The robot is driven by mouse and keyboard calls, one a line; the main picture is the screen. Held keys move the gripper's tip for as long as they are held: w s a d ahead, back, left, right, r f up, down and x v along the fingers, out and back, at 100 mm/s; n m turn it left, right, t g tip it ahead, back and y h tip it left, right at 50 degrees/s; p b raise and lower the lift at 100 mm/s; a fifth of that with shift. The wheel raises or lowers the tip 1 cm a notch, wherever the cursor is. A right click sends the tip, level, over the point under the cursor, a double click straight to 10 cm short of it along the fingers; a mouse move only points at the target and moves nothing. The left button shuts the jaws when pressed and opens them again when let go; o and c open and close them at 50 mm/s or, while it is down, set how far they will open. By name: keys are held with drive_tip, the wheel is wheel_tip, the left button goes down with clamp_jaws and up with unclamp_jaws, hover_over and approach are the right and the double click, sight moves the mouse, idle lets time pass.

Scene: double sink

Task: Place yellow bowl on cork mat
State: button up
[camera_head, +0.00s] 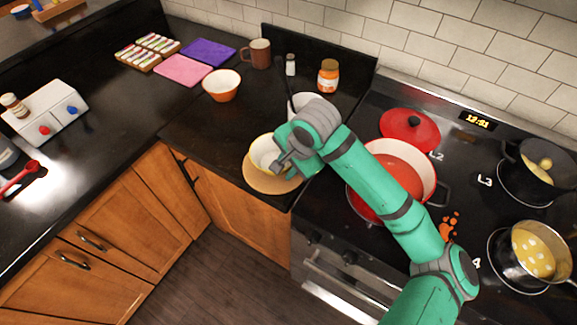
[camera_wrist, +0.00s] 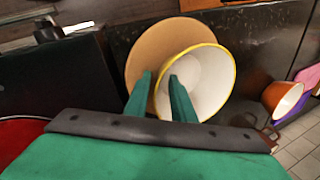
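The yellow bowl (camera_head: 262,152), white inside with a yellow rim, sits over the round cork mat (camera_head: 262,183) near the counter's front edge. In the wrist view, the bowl (camera_wrist: 212,75) overlaps part of the mat (camera_wrist: 150,48). My gripper (camera_head: 281,163) is at the bowl's near right side. In the wrist view, its two fingers (camera_wrist: 161,76) are apart and straddle the bowl's near wall, one inside and one outside. A gap shows between the fingers, so it looks open. The bowl's underside is hidden, so its contact with the mat is unclear.
A white container (camera_head: 303,100) is close behind my gripper. The stove with a red pot (camera_head: 430,185) is at right. The counter left of the mat is clear.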

drive_tip(key=shift+s+a, duration=0.1)
drive_tip(key=shift+a, duration=0.05)
drive_tip(key=v, duration=1.2)
drive_tip(key=shift+r, duration=0.1)
